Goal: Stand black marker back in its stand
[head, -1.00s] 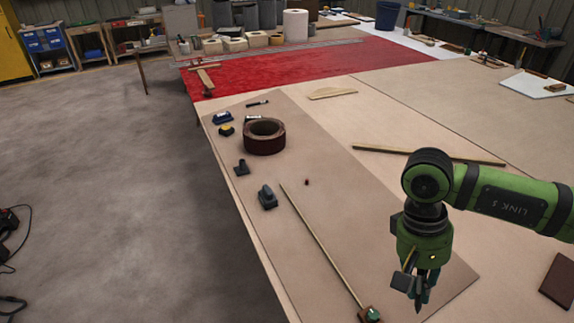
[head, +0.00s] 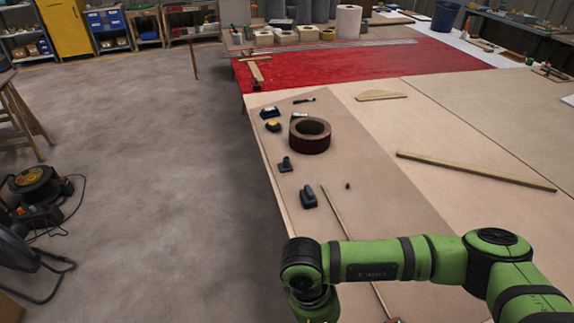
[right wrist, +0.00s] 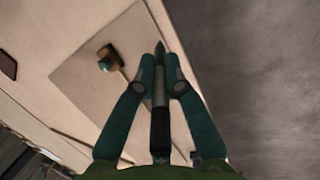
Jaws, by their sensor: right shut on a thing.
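My right gripper (right wrist: 161,72) is shut on a slim pen-like thing, the black marker (right wrist: 160,130) as far as I can tell. Its dark pointed tip sticks out past the fingertips, and its body is grey with a black section nearer the palm. In the right wrist view, a small brown block with a green top (right wrist: 107,58) stands left of the fingertips on the brown board; I cannot tell whether it is the stand. In the head view my right arm crosses the lower right, and its gripper is below the frame. My left gripper is not in view.
The brown board (head: 375,205) carries a dark red-brown ring (head: 310,138), a dark grey tool (head: 308,196), a smaller black tool (head: 285,164) and a long thin stick (head: 345,227). A wooden strip (head: 475,171) lies to the right.

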